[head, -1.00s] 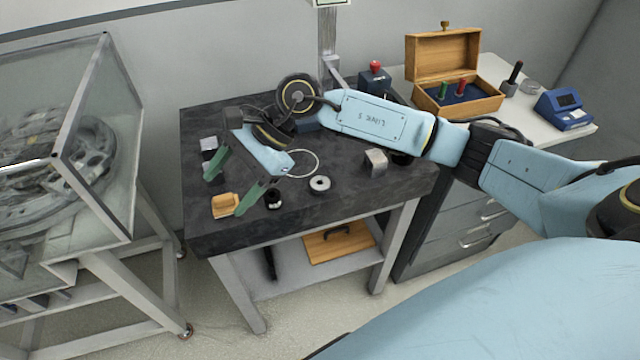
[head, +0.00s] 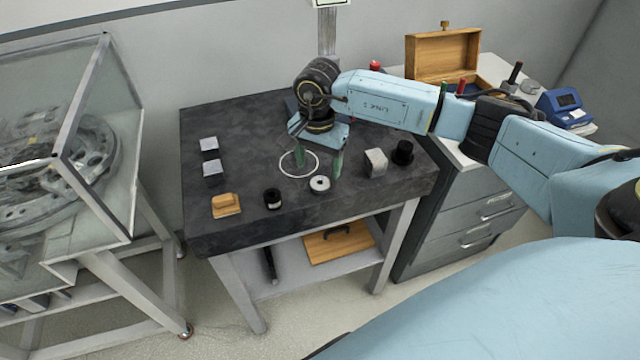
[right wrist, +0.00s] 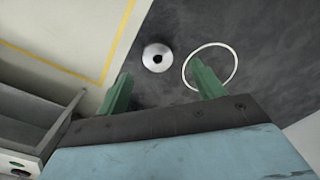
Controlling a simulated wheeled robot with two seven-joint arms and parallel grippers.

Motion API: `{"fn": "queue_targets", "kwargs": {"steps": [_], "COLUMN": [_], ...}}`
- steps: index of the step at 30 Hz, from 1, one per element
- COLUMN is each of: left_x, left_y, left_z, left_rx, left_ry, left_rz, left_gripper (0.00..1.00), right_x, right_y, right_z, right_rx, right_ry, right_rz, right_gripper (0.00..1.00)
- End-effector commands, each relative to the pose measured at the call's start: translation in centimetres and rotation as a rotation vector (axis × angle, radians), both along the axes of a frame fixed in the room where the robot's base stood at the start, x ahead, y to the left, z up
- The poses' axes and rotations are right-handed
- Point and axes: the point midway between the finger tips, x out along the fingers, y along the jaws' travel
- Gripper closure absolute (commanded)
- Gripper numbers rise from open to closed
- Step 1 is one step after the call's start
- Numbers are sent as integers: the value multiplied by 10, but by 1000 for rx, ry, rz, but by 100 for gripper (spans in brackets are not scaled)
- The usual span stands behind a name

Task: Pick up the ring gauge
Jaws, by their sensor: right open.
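The ring gauge (head: 319,188) looks like a small, thick silver ring with a dark hole, lying flat on the dark table top. In the right wrist view the ring gauge (right wrist: 149,51) lies beyond the fingertips, between their lines. My right gripper (head: 318,164) is open and empty, its green fingers pointing down over the table just behind the gauge. In the right wrist view my right gripper (right wrist: 162,70) has its right fingertip overlapping a thin white circle. How high the fingertips are is hard to tell. My left gripper is not in view.
The thin white circle (head: 283,171) lies behind-left of the gauge. A black cylinder (head: 272,199) and wooden block (head: 226,205) stand left. A grey metal block (head: 376,162) and black cylinder (head: 402,152) stand right. Two metal blocks (head: 211,168) are at the left. The back-left table is clear.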

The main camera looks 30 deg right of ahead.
Motion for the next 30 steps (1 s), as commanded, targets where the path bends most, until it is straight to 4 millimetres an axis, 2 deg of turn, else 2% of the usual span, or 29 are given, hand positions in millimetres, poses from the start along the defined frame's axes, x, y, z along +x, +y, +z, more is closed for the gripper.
{"fn": "queue_targets", "kwargs": {"steps": [5, 13, 20, 23, 30], "left_x": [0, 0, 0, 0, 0], "left_y": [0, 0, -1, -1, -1], "left_z": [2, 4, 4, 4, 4], "left_rx": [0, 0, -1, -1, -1], "left_ry": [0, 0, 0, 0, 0], "left_rz": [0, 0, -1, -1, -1], "left_gripper": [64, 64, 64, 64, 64], "right_x": [-2, -3, -3, -3, -3], "right_y": [-1, -3, -3, -3, -3], "right_z": [-12, -50, -53, -53, -53], "right_rx": [0, 3, 3, 3, 3], "right_ry": [4, 2, -2, -1, -1], "right_rz": [-2, -3, -1, -1, -1], "right_gripper": [32, 32, 32, 43, 74]}}
